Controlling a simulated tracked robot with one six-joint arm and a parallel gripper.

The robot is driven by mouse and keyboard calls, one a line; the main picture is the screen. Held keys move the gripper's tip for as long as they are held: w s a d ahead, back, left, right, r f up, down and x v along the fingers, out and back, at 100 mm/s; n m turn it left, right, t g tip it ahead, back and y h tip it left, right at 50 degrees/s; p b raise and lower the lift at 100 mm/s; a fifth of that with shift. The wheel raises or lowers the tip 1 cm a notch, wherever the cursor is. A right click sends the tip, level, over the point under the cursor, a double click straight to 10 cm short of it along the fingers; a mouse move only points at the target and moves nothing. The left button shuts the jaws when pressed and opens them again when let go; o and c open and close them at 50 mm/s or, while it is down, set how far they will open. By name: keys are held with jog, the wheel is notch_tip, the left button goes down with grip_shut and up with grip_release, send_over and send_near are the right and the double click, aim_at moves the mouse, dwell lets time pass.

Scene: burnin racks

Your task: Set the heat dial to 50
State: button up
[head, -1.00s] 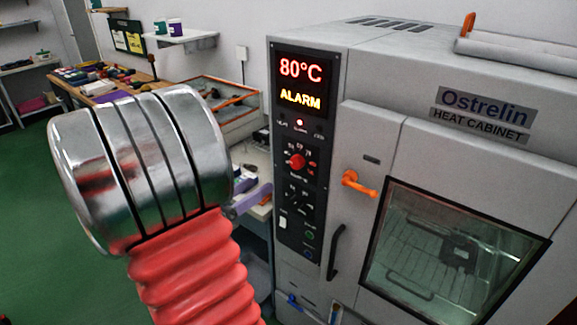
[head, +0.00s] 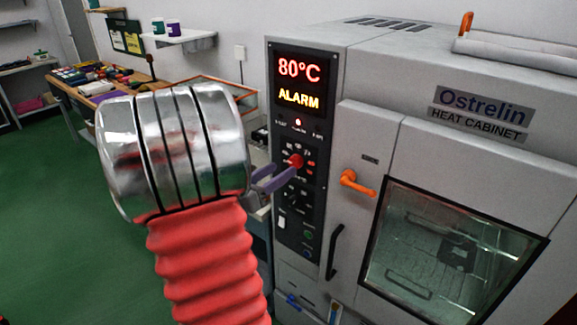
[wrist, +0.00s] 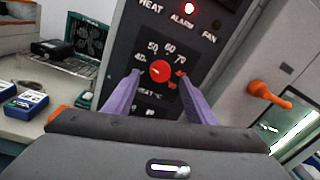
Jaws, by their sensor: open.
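The heat dial (head: 295,161) is a round red knob on the dark control panel of the grey heat cabinet (head: 390,62). In the wrist view the dial (wrist: 160,71) has 40, 50, 60 and 70 printed around it, with red marking at the lower right. I cannot clearly read where its pointer stands. The display (head: 299,83) reads 80°C and ALARM. My gripper (wrist: 160,80) is open, its purple fingers at the left and right of the dial, with gaps visible between fingers and knob. In the head view the fingertips reach the panel beside the dial.
A smaller black dial (head: 293,196) sits below. An orange latch (head: 357,183) and a black door handle (head: 335,251) are to the right. A bench (wrist: 60,105) with boxes stands to the left. A red alarm lamp (wrist: 189,8) glows above the dial.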

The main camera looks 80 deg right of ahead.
aim_at(292, 163)
jog(key=shift+x, duration=2.35)
jog(key=c, duration=1)
